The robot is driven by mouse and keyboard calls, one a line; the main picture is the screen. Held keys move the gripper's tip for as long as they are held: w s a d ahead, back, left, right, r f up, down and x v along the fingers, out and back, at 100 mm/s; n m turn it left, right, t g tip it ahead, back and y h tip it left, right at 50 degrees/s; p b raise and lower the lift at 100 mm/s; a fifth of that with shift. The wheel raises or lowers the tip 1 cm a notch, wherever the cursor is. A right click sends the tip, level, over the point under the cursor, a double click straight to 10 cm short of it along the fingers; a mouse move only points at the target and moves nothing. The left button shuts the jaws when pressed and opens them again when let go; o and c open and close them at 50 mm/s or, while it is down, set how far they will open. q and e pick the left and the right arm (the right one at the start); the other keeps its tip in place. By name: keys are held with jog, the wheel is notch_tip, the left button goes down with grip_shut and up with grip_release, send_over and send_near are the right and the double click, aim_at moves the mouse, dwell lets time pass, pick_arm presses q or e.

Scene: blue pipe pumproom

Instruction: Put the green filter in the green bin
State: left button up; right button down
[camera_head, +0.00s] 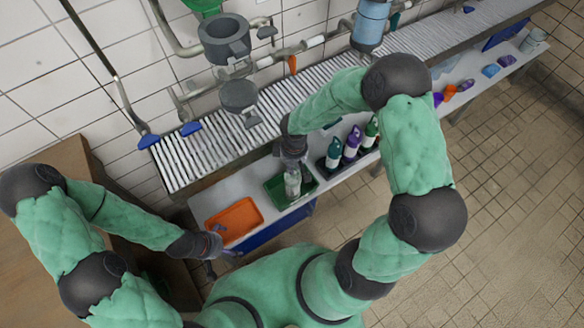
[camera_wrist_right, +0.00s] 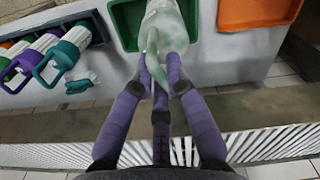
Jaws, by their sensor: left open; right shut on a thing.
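The green filter (camera_head: 292,184), a pale whitish-green cylinder, is gripped by my right gripper (camera_head: 292,160). It also shows in the right wrist view (camera_wrist_right: 166,28), between my purple-grey fingers (camera_wrist_right: 160,75). In both views it overlaps the green bin (camera_head: 308,186), a shallow green tray on the white bench, also in the wrist view (camera_wrist_right: 126,26). Whether it touches the bin floor is not clear. My right gripper's fingertips are partly hidden in the head view. My left gripper (camera_head: 222,248) is open and empty, close to the front edge of the orange bin (camera_head: 234,220).
The orange bin also shows in the wrist view (camera_wrist_right: 258,12), beside the green bin. A dark rack (camera_head: 328,172) with several bottles (camera_head: 351,144) stands to the right. Small coloured items (camera_head: 450,92) lie farther right. A slatted conveyor (camera_head: 215,150) runs behind the bench.

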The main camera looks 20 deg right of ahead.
jog(key=w+d+f+b, duration=0.1)
jog(key=w+f+b, duration=0.3)
jog(key=f, duration=0.5)
jog(key=shift+w+d, duration=0.3)
jog(key=shift+w, duration=0.2)
jog(key=shift+f, duration=0.1)
jog(key=c, duration=1.6)
grip_release()
jog(key=shift+f, duration=0.1)
jog(key=shift+c, duration=0.2)
jog(key=o, duration=0.4)
